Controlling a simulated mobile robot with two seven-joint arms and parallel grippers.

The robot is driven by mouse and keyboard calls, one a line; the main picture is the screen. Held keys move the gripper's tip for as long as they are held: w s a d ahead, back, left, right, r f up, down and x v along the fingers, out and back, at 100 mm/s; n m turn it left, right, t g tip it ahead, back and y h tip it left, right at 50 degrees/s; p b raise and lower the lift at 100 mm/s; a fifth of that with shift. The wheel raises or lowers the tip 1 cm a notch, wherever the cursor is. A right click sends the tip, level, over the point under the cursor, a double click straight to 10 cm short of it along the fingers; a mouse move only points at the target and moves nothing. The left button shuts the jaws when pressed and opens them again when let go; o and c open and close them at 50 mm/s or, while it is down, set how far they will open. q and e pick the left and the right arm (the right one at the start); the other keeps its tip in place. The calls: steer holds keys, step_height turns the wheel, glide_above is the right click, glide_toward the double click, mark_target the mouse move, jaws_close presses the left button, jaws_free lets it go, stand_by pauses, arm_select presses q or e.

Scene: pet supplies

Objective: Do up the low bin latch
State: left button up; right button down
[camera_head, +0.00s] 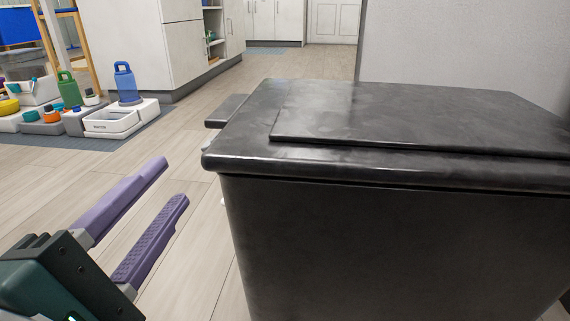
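A large black bin (390,240) fills the right half of the head view. Its flat lid (400,118) lies down on it, with a thin dark line below the lid's edge. A small dark flat piece (226,110) juts out at the bin's far left side; I cannot tell whether it is part of the latch. No latch shows clearly. My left gripper (174,181) is at the lower left, left of the bin and apart from it. Its two purple fingers are spread with nothing between them. My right gripper is not in view.
Pet feeders and bottles (122,118) stand on a grey mat (85,145) at the far left. White cabinets (190,45) stand behind, and a grey wall (460,45) is behind the bin. The wooden floor (195,140) between mat and bin is clear.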

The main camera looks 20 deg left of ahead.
arm_select(q)
steer(key=x, duration=0.6)
steer(key=f+x, duration=0.1)
steer(key=x, duration=0.3)
steer(key=shift+s+a, duration=0.1)
jaws_close()
steer(key=shift+r, duration=0.1)
stand_by(0.3)
